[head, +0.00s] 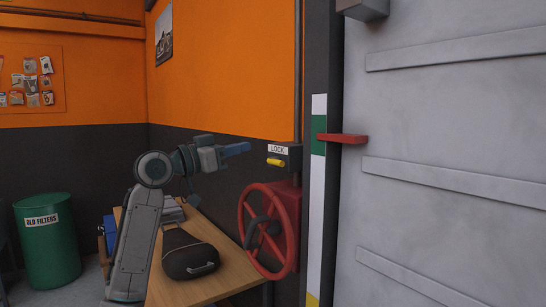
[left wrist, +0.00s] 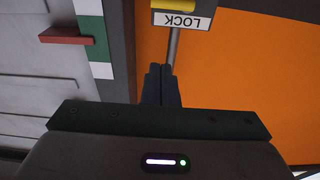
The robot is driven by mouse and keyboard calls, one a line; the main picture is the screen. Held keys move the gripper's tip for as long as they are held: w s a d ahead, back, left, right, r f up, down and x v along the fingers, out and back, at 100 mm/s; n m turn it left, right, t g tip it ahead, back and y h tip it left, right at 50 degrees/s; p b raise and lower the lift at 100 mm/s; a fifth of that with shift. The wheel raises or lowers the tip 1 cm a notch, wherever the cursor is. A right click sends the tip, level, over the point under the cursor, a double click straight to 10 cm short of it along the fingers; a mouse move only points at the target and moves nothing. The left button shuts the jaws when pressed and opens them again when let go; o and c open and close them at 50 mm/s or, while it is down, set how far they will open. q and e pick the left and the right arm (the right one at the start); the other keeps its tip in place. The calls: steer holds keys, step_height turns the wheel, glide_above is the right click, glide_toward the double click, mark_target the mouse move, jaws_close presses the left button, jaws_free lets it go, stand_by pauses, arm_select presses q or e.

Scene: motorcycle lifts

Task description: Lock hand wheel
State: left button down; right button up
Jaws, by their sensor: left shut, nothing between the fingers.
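The red spoked hand wheel (head: 245,232) with a dark handle stands on the wall by the door, at the right end of the bench in the head view. Above it is a white LOCK label (head: 278,149) with a yellow lever (head: 275,162) just under it. In the left wrist view the label (left wrist: 182,21) appears upside down, and the yellow lever (left wrist: 174,4) is cut by the top edge. My left gripper (head: 246,148) is shut and empty, just left of the label, apart from the lever in the head view. My right gripper is not in view.
A wooden bench (head: 215,255) holding a dark bag (head: 190,258) lies below my left arm. A grey ribbed door (head: 450,110) with a red bar (head: 342,138) fills the right. A green drum (head: 48,245) stands at the far left.

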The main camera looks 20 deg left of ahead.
mark_target(285, 148)
arm_select(q)
steer(key=w+d+p, duration=0.2)
steer(key=w+d+f+p, duration=0.1)
steer(key=w+d+p, duration=0.1)
steer(key=w, duration=0.1)
steer(key=w+d+p, duration=0.2)
steer(key=shift+w+f, duration=0.2)
steer(key=shift+w, duration=0.15)
steer(key=shift+s+a+f, duration=0.15)
steer(key=shift+a+f, duration=0.2)
steer(key=shift+f, duration=0.15)
steer(key=shift+d+f, duration=0.1)
steer(key=shift+d, duration=0.05)
steer(key=shift+d, duration=0.1)
